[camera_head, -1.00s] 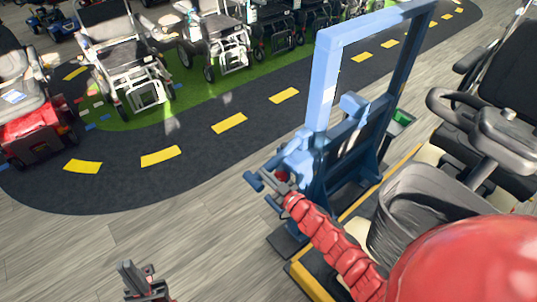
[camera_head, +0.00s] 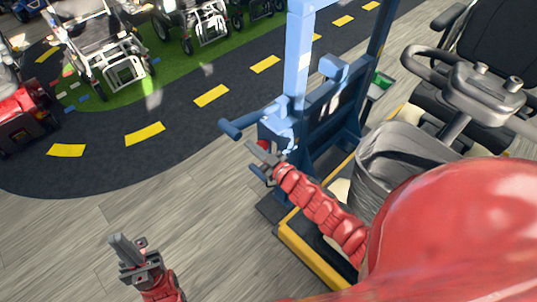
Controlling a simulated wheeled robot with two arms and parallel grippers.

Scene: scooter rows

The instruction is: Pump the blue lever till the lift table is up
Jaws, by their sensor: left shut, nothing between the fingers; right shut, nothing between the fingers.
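The blue lever (camera_head: 231,129) sticks out to the left from the low part of a blue upright frame (camera_head: 297,60), near the picture's middle. My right gripper (camera_head: 256,152), on the red arm from the right, is shut with nothing in it. It shows just below and right of the lever's end; I cannot tell whether it touches the lever. My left gripper (camera_head: 118,243) is shut and empty above the wooden floor at the lower left, well apart from the lever. A yellow-edged platform (camera_head: 311,258) lies low beside the frame, probably the lift table; my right arm hides part of it.
A scooter with grey handlebars (camera_head: 485,92) and a black seat (camera_head: 500,45) stands at the right, close to my arm. Wheelchairs (camera_head: 103,55) and a red scooter (camera_head: 22,112) stand at the upper left. The floor (camera_head: 200,215) between my grippers is clear.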

